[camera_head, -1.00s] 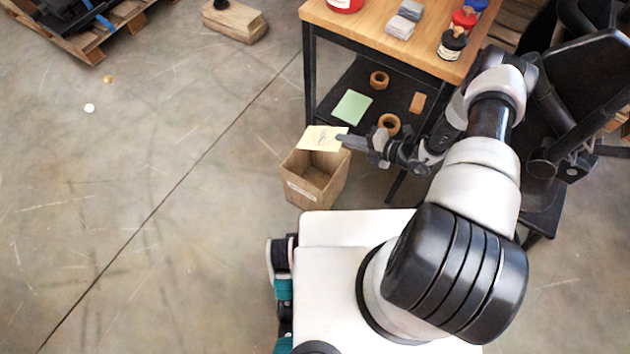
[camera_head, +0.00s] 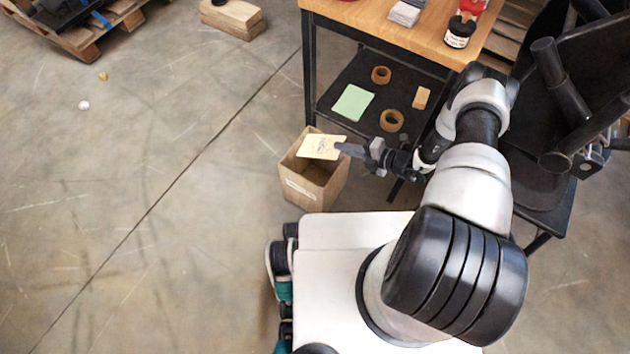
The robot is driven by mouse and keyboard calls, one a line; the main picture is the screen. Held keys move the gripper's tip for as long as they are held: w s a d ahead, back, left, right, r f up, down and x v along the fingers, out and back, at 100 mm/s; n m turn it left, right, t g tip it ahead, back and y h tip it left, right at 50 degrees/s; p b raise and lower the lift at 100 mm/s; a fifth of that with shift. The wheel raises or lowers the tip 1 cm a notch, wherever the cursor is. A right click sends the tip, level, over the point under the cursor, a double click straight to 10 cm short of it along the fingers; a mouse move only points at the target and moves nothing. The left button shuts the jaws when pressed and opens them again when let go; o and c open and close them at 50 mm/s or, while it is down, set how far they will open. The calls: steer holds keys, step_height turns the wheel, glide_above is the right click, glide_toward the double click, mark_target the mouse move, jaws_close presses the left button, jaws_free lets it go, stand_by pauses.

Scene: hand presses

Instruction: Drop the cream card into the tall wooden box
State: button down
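My gripper (camera_head: 345,149) reaches in from the right and is shut on the right edge of the card. The card hides the back part of the box's opening. Its front inside is visible and looks empty.
A wooden table (camera_head: 392,30) with bottles and grey stacks on top stands behind the box. Its dark lower shelf (camera_head: 345,75) holds a green card (camera_head: 352,102), tape rolls and a small block.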

steer(key=c, duration=2)
jaws_free()
steer(key=shift+r, duration=0.1)
step_height(320, 180, up, 10)
steer(key=p, duration=0.3)
